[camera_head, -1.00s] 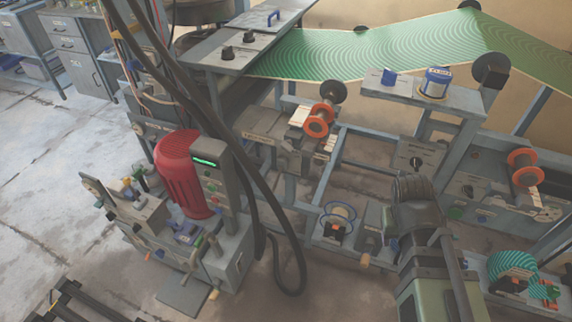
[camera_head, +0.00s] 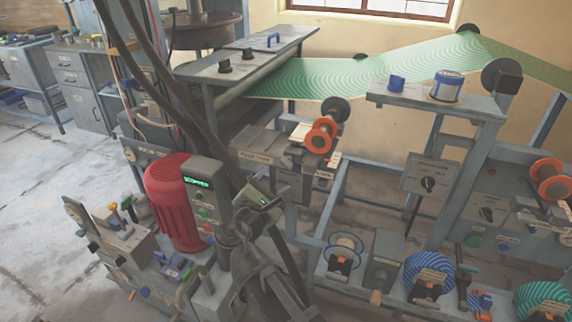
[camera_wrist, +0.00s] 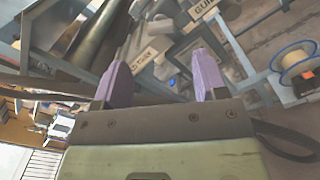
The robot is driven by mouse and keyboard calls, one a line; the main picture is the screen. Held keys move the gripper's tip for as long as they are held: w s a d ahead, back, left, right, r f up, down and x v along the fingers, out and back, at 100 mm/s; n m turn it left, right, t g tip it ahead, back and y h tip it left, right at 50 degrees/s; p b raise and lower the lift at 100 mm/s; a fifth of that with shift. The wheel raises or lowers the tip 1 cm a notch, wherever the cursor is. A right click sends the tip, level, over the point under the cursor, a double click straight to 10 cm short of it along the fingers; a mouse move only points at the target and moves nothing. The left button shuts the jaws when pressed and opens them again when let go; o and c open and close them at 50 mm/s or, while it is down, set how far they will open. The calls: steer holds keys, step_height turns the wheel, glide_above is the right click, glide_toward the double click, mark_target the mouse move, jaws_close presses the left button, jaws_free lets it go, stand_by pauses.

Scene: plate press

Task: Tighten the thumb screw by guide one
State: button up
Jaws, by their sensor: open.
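My gripper (camera_wrist: 162,78) is open in the wrist view, its two purple fingers apart with nothing held between them. A small blue part (camera_wrist: 172,82) shows beyond the gap, not clearly identifiable. Another label (camera_wrist: 146,58) lies beyond the left finger, hard to read. In the head view my wrist (camera_head: 264,203) is in front of the labelled guide block (camera_head: 255,145), below and left of the orange-flanged roller (camera_head: 322,136). I cannot pick out the thumb screw for certain; my fingers are not clear there.
A red motor (camera_head: 174,203) with a control box reading "STOPPED" (camera_head: 196,183) stands left of my arm. Blue-striped rolls (camera_head: 430,275) sit at the lower right. Frame bars (camera_head: 335,200) are close right of my arm.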

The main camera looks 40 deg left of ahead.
mark_target(285, 166)
steer(key=x, duration=0.9)
steer(key=shift+w, duration=0.1)
steer(key=c, duration=0.9)
